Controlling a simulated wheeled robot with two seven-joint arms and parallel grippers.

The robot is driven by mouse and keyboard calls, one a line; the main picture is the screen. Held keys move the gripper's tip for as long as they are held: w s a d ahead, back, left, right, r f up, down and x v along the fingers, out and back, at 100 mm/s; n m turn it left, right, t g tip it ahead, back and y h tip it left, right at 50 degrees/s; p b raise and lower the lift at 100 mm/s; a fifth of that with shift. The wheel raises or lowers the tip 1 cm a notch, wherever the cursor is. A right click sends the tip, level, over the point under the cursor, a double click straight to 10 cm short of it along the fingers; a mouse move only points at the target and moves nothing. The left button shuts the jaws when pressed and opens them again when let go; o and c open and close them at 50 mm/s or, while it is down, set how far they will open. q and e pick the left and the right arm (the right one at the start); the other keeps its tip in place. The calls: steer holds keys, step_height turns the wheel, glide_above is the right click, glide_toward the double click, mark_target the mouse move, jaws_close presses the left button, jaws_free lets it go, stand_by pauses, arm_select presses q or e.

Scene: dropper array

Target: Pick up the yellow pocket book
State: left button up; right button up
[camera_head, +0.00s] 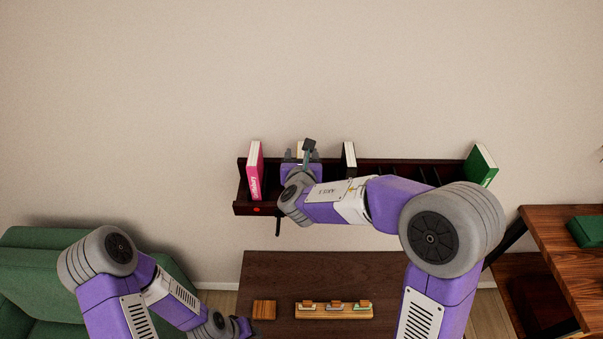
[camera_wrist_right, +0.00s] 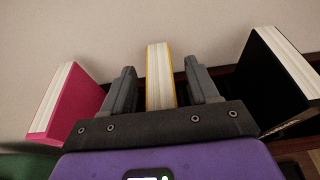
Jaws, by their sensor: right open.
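The yellow pocket book (camera_wrist_right: 160,76) stands upright in the dark wall rack, its pale page edges framed by a thin yellow cover. In the head view only its pale top (camera_head: 301,148) shows behind my right gripper (camera_head: 301,156). In the right wrist view my right gripper (camera_wrist_right: 159,67) is open, with one finger on each side of the book and a gap on both sides. My left gripper (camera_head: 243,327) is low at the bottom of the head view, its fingers mostly hidden.
A pink book (camera_head: 255,170) stands left of the yellow one, a black book (camera_head: 348,160) right, and a green book (camera_head: 481,165) leans at the rack's (camera_head: 242,208) far right. Below is a table (camera_head: 400,275) with a wooden tray (camera_head: 333,315) of small items.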

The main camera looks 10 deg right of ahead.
steer(key=shift+w, duration=0.3)
steer(key=shift+s, duration=0.15)
steer(key=shift+c, duration=0.4)
jaws_close()
steer(key=shift+r, duration=0.1)
step_height(320, 180, up, 10)
steer(key=shift+f+p, duration=0.1)
steer(key=shift+p, duration=1)
